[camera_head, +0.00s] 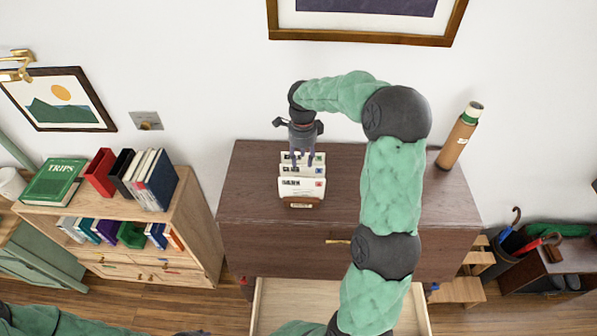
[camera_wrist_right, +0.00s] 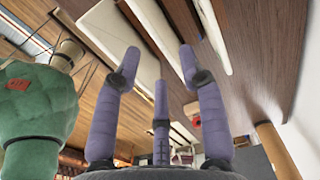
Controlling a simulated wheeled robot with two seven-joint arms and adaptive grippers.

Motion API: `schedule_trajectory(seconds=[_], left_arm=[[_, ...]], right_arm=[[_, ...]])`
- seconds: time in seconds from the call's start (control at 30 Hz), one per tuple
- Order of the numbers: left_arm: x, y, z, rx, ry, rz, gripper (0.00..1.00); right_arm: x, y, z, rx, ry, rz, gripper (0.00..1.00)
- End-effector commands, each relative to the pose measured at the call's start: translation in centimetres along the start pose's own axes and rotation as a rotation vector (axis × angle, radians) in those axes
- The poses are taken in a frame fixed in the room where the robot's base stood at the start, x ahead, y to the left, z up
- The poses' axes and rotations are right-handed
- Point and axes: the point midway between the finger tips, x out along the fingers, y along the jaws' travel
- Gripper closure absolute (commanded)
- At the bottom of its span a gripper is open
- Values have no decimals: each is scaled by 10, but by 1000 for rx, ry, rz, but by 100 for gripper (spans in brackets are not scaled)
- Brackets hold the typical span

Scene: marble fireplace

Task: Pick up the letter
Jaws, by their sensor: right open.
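Several white letters (camera_head: 301,188) stand upright in a row in a small brown wooden holder (camera_head: 301,203) on the dark wood cabinet. My right gripper (camera_head: 302,160) is directly above the rear letters, pointing down, with its fingers spread. In the right wrist view the purple fingers of the right gripper (camera_wrist_right: 160,75) are apart, close to the white edges of the letters (camera_wrist_right: 150,22). I cannot tell whether any finger touches a letter. My left gripper is not in view; only green parts of my left arm show at the lower left.
The dark cabinet top (camera_head: 250,190) is clear left of the holder. A brown and green bottle (camera_head: 458,138) stands at its right end. An open drawer (camera_head: 285,305) sticks out below. A bookshelf (camera_head: 190,225) is left; an umbrella bin (camera_head: 508,250) is right.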

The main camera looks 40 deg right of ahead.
Motion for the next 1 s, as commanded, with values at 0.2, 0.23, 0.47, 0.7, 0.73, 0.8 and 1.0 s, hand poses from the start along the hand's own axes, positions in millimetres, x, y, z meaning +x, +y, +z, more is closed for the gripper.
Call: schedule_trajectory(seconds=[0.2,0.23,0.47,0.7,0.73,0.8,1.0], left_arm=[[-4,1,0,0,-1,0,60],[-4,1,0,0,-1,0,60],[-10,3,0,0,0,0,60],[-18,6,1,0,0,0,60],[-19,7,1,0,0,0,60],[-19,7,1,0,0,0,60],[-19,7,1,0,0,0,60]], right_arm=[[28,0,-1,0,1,0,59],[30,0,-1,0,1,0,59],[46,-1,0,-1,1,3,59],[78,-4,0,0,0,2,59],[80,-4,0,0,0,2,59],[84,-4,0,0,-1,0,59],[86,-4,0,0,-1,-1,59]])
